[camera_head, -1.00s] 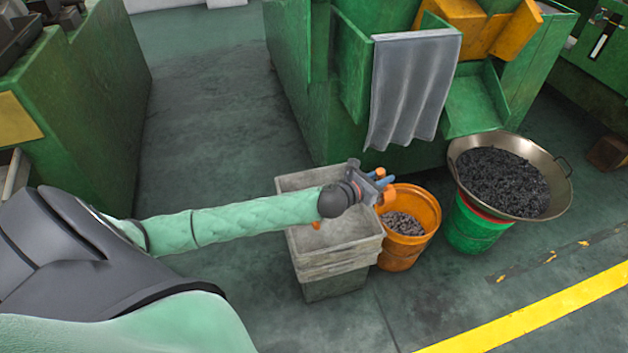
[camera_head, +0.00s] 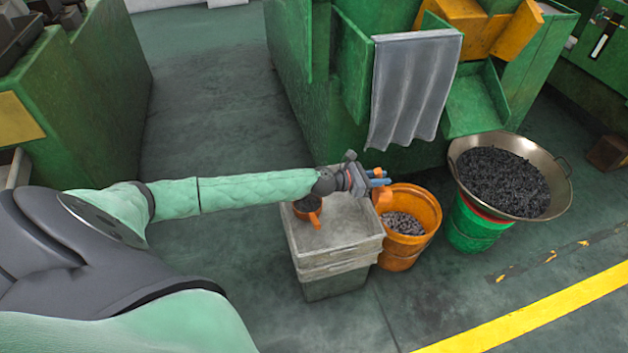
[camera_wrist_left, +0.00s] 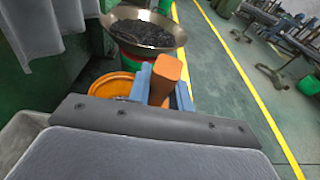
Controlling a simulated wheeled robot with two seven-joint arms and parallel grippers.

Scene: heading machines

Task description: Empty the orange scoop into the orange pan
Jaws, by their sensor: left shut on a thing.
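My left gripper (camera_head: 380,183) has blue fingers and is shut on the orange handle of the scoop (camera_wrist_left: 167,80). It is above the right edge of the grey bins, near the rim of an orange bucket-like container (camera_head: 428,212) holding small grey metal pieces. The bucket also shows in the left wrist view (camera_wrist_left: 103,88), partly hidden by the gripper. Below my wrist a small orange vessel with a dark inside (camera_head: 308,212) shows over the bins. I cannot tell whether it is the scoop's bowl or the orange pan. My right gripper is out of view.
Stacked grey bins (camera_head: 340,262) stand left of the orange bucket. A wide metal wok (camera_head: 556,180) with dark pieces rests on a green bucket (camera_head: 475,232). A green machine (camera_head: 300,75) with a hanging grey cloth (camera_head: 410,90) is behind. Floor is free in front.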

